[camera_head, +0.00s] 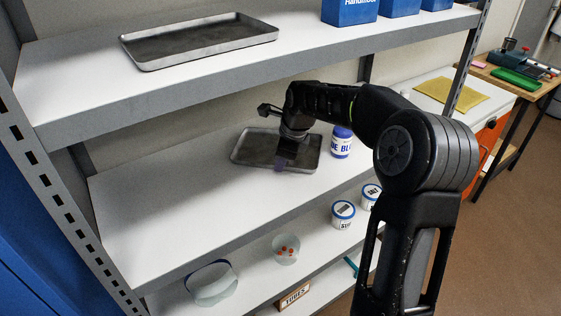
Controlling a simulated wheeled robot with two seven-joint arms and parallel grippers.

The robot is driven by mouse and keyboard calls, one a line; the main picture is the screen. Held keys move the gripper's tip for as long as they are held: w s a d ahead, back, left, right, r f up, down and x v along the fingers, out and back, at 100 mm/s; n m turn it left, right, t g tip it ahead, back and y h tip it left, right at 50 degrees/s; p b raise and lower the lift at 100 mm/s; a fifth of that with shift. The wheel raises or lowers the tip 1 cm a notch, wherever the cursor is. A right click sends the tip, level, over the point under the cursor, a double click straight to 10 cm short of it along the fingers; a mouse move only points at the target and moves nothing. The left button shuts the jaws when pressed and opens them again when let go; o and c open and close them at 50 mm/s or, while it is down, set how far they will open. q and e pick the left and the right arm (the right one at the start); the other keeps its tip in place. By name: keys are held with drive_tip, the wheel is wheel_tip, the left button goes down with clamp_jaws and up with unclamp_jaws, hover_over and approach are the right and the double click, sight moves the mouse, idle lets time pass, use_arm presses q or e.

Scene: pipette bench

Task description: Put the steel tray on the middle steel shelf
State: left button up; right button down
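A dark steel tray (247,152) with a pale rim lies flat on the middle steel shelf (150,205), towards its back. A second steel tray (190,43) of like look lies on the upper shelf at the left. My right gripper (283,162) points down over the right half of the tray on the middle shelf. Its fingers overlap the tray in the picture, and I cannot tell whether they touch it or are open or shut. My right arm comes in from the right and hides part of the shelf. My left gripper is not in view.
A blue-lidded jar (341,146) stands just right of the middle-shelf tray. Blue boxes (348,12) stand on the upper shelf (90,85). White tubs (343,213), a bowl (285,250) and a clear container (212,285) stand on the lower shelf. The middle shelf's left part is bare.

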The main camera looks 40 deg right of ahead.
drive_tip(key=c, duration=1.6)
unclamp_jaws()
drive_tip(key=shift+c, duration=0.2)
drive_tip(key=shift+s+r, duration=0.2)
drive_tip(key=shift+r, duration=0.4)
drive_tip(key=s, duration=0.4)
drive_tip(key=s+b, duration=0.1)
drive_tip(key=s, duration=0.3)
drive_tip(key=s+b, duration=0.1)
drive_tip(key=s, duration=0.3)
drive_tip(key=shift+d, duration=0.35)
drive_tip(key=shift+s+f, duration=0.1)
